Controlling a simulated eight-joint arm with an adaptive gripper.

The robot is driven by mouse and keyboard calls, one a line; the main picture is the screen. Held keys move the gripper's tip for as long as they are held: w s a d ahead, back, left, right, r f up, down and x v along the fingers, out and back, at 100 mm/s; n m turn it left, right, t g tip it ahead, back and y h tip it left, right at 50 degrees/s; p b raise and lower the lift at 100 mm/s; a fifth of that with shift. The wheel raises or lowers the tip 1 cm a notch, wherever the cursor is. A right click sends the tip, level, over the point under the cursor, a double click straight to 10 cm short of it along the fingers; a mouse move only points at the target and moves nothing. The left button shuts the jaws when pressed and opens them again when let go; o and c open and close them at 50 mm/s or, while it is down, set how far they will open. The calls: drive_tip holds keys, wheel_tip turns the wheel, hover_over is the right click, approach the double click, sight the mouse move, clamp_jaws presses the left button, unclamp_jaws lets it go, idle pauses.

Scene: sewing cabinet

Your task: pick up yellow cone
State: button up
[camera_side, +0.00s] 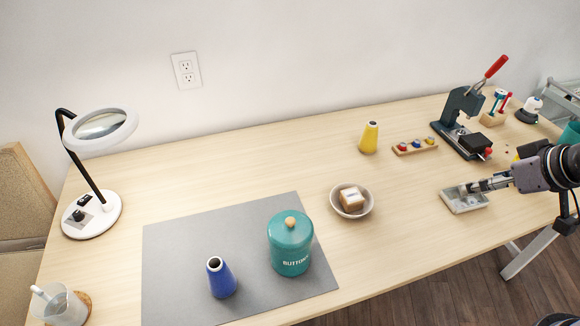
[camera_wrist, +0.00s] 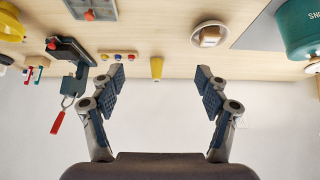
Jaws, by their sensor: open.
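The yellow cone (camera_side: 369,138) stands upright near the back edge of the table, right of centre in the side view. It also shows in the wrist view (camera_wrist: 157,68), far off and between the lines of my two fingers. My gripper (camera_side: 466,188) is at the right of the side view, over a small pale tray and well apart from the cone. In the wrist view my gripper (camera_wrist: 160,78) has its fingers spread wide with nothing between them.
A rack of coloured pieces (camera_side: 415,146) and a dark press with a red handle (camera_side: 459,118) stand right of the cone. A bowl with a block (camera_side: 336,203) is in front of it. A teal button canister (camera_side: 290,250) and blue cone (camera_side: 220,279) stand on a grey mat (camera_side: 180,250).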

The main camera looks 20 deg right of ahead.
drive_tip(key=w+r+m+g, duration=0.1)
drive_tip(key=w+r+m, duration=0.1)
drive_tip(key=w+r, duration=0.5)
drive_tip(key=m+g+h, duration=0.4)
drive_tip(key=m, duration=0.5)
hover_over(371, 131)
drive_tip(key=a, duration=0.2)
wheel_tip(371, 131, down, 14)
drive_tip(key=f, duration=0.1)
drive_tip(key=shift+t, duration=0.3)
drive_tip(key=x, duration=0.4)
drive_tip(key=shift+s+a+f, duration=0.1)
drive_tip(key=shift+s+f, duration=0.15)
drive_tip(key=shift+x, duration=3.15)
drive_tip(key=shift+s, duration=0.1)
drive_tip(key=c, duration=1.3)
